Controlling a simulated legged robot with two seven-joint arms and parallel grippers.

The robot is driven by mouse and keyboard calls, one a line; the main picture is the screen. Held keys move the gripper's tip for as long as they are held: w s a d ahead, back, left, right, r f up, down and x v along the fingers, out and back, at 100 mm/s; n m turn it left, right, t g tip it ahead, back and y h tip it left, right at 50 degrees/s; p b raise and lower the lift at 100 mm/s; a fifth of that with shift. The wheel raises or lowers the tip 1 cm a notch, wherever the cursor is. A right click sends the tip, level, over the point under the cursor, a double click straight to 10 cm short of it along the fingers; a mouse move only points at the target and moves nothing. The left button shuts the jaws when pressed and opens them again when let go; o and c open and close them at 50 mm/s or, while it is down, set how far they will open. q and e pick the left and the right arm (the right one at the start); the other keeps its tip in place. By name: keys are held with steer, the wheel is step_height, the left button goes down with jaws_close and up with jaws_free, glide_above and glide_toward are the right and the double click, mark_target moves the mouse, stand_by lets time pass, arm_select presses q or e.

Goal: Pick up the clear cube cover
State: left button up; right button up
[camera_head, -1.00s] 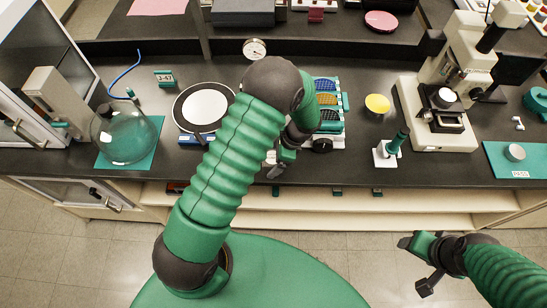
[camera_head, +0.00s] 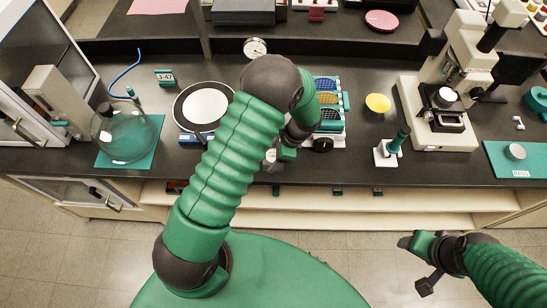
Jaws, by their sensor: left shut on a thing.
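My left arm reaches over the black counter, and its gripper (camera_head: 280,158) is low at the counter's front edge, left of the sample rack. It is shut on a small pale, see-through thing (camera_head: 270,162), which seems to be the clear cube cover. My own arm hides much of it, so its shape and whether it touches the counter are hard to tell. My right gripper (camera_head: 414,264) is open and empty in front of the counter, over the floor.
A rack (camera_head: 329,99) of coloured trays stands just right of the left gripper. A white stand (camera_head: 385,153) and a microscope (camera_head: 440,105) are to the right.

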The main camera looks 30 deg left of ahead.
mark_target(272, 155)
arm_select(q)
steer(key=shift+r, duration=0.4)
step_height(272, 155, up, 2)
steer(key=shift+r+b, duration=0.2)
steer(key=shift+b, duration=0.3)
steer(key=s+d+r+b, duration=0.1)
steer(key=s+d+b, duration=0.2)
steer(key=s+d, duration=0.6)
steer(key=d, duration=0.4)
steer(key=shift+s+r, duration=0.25)
steer(key=shift+s, duration=0.05)
